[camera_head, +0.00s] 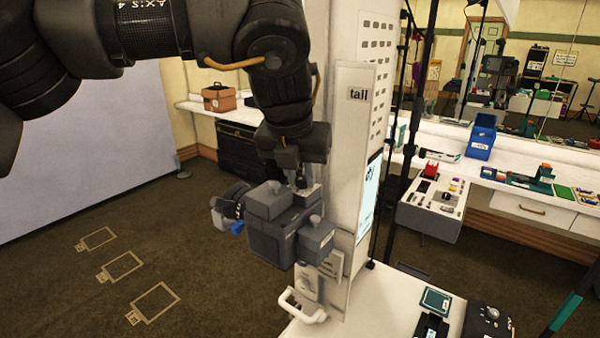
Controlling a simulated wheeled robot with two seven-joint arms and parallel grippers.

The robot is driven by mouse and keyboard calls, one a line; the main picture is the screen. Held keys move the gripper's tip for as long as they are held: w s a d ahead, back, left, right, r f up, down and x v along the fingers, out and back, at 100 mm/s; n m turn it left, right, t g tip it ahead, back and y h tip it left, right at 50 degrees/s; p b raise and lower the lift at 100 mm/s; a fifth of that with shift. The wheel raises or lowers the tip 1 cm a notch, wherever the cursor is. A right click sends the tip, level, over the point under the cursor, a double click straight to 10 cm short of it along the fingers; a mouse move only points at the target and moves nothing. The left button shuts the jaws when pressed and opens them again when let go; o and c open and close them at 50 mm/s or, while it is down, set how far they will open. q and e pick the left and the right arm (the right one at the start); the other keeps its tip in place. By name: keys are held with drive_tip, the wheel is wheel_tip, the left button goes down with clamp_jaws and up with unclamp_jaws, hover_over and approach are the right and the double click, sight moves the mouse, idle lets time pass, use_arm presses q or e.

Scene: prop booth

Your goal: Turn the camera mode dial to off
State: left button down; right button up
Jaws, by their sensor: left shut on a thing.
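A grey boxy camera (272,240) stands in front of the white column, its round dark lens (234,200) facing left. A blue part (237,228) shows under the lens. A small knob (315,220) sits on top of the camera's right block. My left arm comes in from the upper left and bends down in front of the column. My left gripper (304,188) points down at the camera's top and is shut on what seems to be the mode dial, which its fingers hide. I cannot read the dial's setting. My right gripper is out of view.
The white column (346,150) with a "tall" label stands right behind the camera. A white handle (302,306) juts out below. A white table (385,305) with devices is at lower right. A long counter (470,170) with a blue bin (480,136) lies behind.

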use_arm(q)
drive_tip(key=shift+n, duration=0.6)
drive_tip(key=shift+d+y, duration=0.1)
drive_tip(key=shift+y, duration=0.2)
drive_tip(key=c, duration=1.2)
unclamp_jaws()
drive_tip(key=shift+c, duration=0.2)
drive_tip(key=d+v, duration=0.1)
drive_tip(key=v, duration=0.9)
drive_tip(key=shift+s+a+r+b, duration=0.25)
drive_tip(key=shift+a+r+b, duration=0.05)
drive_tip(key=shift+a+r, duration=0.15)
drive_tip(key=shift+d+f, duration=0.1)
